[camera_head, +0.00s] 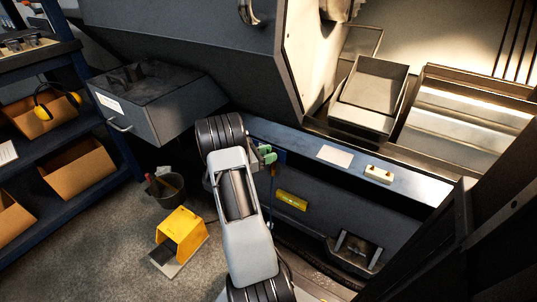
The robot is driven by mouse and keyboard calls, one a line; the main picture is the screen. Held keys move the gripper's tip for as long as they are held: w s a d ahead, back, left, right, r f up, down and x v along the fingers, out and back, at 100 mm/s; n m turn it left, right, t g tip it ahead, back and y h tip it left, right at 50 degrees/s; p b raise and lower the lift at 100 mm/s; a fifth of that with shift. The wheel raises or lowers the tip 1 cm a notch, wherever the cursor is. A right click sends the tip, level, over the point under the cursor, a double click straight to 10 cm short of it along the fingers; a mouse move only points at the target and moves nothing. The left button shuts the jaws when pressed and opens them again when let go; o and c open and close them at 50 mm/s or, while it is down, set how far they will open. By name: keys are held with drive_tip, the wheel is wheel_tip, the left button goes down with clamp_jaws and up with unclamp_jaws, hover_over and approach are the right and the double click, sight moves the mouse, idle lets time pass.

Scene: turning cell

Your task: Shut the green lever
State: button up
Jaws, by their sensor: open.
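A small green lever (265,150) shows on the front of the machine, just right of my arm's upper joint. Part of it seems hidden by my arm, and it is too small to tell how it is turned. My arm rises from the bottom centre and covers the area left of and below the lever. My gripper is not visible; my arm's links hide that spot, so I cannot tell if it touches the lever.
An open grey drawer (150,105) juts out at upper left. A yellow foot pedal (182,235) and a dark bucket (165,188) stand on the floor. A blue shelf (105,130) with cardboard boxes is at left. A grey tray (370,95) sits inside the machine.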

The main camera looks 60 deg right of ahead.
clamp_jaws()
idle(0.5)
